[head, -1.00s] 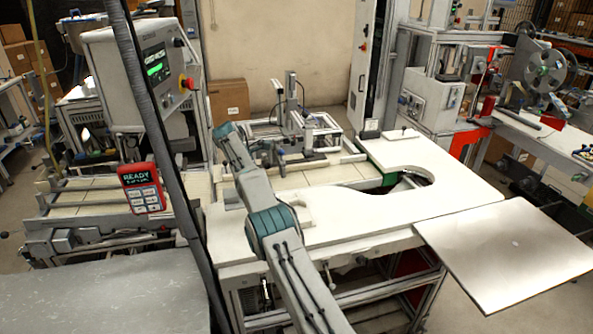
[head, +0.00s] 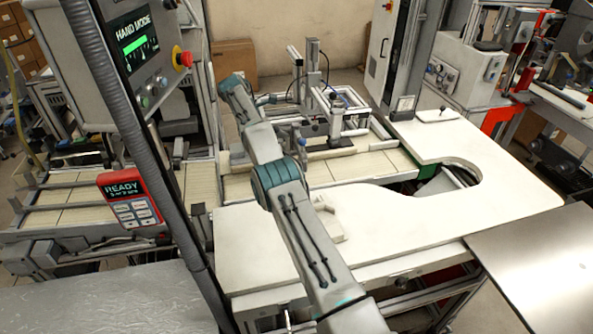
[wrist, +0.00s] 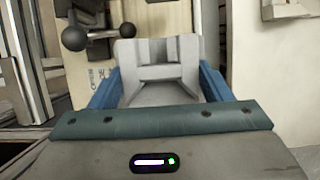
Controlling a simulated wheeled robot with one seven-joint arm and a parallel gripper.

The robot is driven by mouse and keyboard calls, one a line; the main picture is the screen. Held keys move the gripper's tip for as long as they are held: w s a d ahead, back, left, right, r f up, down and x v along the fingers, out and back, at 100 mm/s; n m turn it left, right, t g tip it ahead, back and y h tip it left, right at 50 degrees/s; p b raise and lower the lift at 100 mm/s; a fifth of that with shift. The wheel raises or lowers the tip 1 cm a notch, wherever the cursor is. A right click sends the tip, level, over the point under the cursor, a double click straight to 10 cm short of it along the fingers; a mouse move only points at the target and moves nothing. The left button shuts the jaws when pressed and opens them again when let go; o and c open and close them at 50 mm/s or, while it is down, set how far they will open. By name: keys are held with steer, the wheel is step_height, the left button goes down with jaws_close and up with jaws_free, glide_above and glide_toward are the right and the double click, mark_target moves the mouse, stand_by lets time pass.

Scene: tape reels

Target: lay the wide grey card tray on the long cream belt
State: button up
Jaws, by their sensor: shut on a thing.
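In the wrist view my gripper (wrist: 160,78) has its two blue fingers on either side of a grey slotted piece (wrist: 158,92), which looks like the grey card tray. It is shut on this piece; its far end shows raised walls and a notch. In the head view my arm reaches forward over the line, and I cannot make out the tray there. The cream slatted belt (head: 352,167) runs behind the white worktop, partly hidden by my arm. Another cream slatted stretch (head: 85,213) lies at the left.
A white worktop (head: 410,212) with a round cut-out stands in front of the belt. A metal frame fixture (head: 335,112) rises over the belt's far side. A control box (head: 140,50) and red keypad (head: 130,198) stand left. A steel plate (head: 545,265) lies right.

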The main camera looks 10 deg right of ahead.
step_height(320, 180, down, 12)
steer(key=b, duration=0.3)
steer(key=shift+a+f+b, duration=0.15)
steer(key=shift+f+b, duration=0.05)
steer(key=shift+b, duration=0.2)
steer(key=d, duration=0.1)
steer(key=d+p, duration=0.2)
steer(key=d, duration=0.1)
steer(key=shift+s+d+f, duration=0.1)
steer(key=shift+f, duration=0.2)
steer(key=shift+a+f, duration=0.25)
steer(key=shift+f, duration=0.15)
steer(key=shift+d+f, duration=0.1)
steer(key=shift+d, duration=0.05)
steer(key=o, duration=1.1)
steer(key=shift+c, duration=0.2)
